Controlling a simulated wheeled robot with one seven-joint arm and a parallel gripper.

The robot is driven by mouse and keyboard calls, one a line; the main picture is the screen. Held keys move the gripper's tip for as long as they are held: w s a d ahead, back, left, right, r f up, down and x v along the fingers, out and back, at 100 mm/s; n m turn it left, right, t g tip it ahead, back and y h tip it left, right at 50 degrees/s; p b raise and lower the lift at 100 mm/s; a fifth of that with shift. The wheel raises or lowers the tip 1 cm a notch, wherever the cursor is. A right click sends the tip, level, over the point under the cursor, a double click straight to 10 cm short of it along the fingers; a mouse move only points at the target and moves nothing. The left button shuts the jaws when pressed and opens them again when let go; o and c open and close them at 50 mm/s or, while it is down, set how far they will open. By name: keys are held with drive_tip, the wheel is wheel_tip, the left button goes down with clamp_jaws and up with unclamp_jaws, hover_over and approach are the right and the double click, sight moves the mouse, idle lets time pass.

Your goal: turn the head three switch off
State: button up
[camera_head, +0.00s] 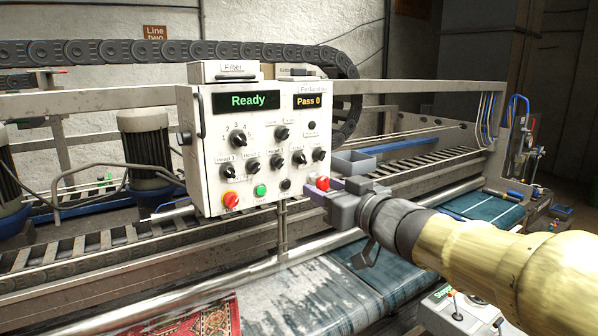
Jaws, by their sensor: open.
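The white control box (205,190) stands in the middle, with a row of small black rotary switches across its front. Small labels sit above them; the leftmost seems to read "Head 1". The third switch (277,161) in that row seems to be head three; its label is hard to read and its exact pointer setting is too small to tell. My gripper (318,188) is just right of the box's lower right corner, below and to the right of that switch. It is open, with no switch between its fingers.
The box has a green "Ready" display (236,100), a "Pass 0" display (308,101), a red knob (231,200) and a green button (260,190). A black cable chain (200,52) runs behind. A grey tray (353,162) lies to the right. A patterned rug (212,318) lies below.

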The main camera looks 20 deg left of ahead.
sight(282, 165)
drive_tip(key=p+x, duration=0.2)
drive_tip(key=x, duration=0.6)
drive_tip(key=p+x, duration=0.2)
drive_tip(key=x, duration=0.7)
drive_tip(key=shift+w+d+p, duration=0.1)
drive_tip(key=shift+w+p, duration=0.3)
drive_tip(key=c, duration=1)
